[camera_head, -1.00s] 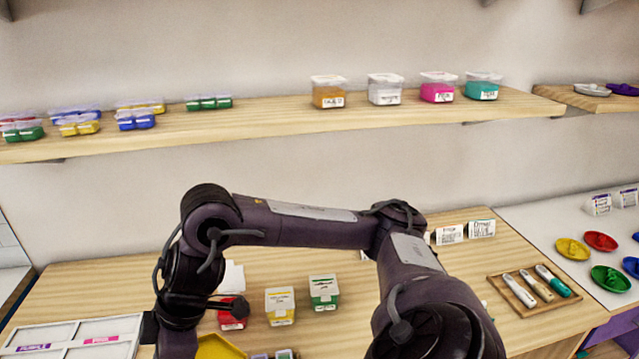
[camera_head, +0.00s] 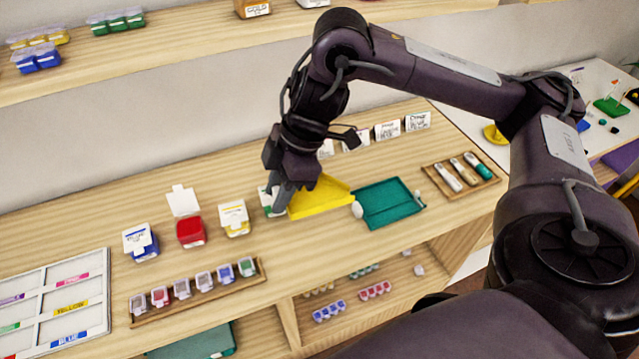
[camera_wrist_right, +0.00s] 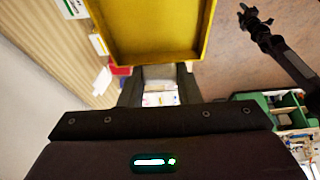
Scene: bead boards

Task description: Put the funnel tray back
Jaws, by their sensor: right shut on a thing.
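The yellow funnel tray (camera_head: 322,199) is in my right gripper (camera_head: 282,202), above the right-centre of the wooden bench (camera_head: 90,220). The gripper is shut on the tray's left end in the head view. In the right wrist view the tray (camera_wrist_right: 155,45) extends away from the fingers (camera_wrist_right: 158,85), and the part of it in view is empty. A green-labelled box (camera_head: 268,196) is partly hidden behind the gripper. My left gripper does not show in the head view.
A teal tray (camera_head: 390,204) lies right of the funnel tray, with a white object (camera_head: 357,210) at its left edge. Bead boxes, red (camera_head: 190,232), yellow (camera_head: 234,219) and blue (camera_head: 141,243), stand to the left. A small-tub rack (camera_head: 200,292) and pen tray (camera_head: 462,176) are nearby.

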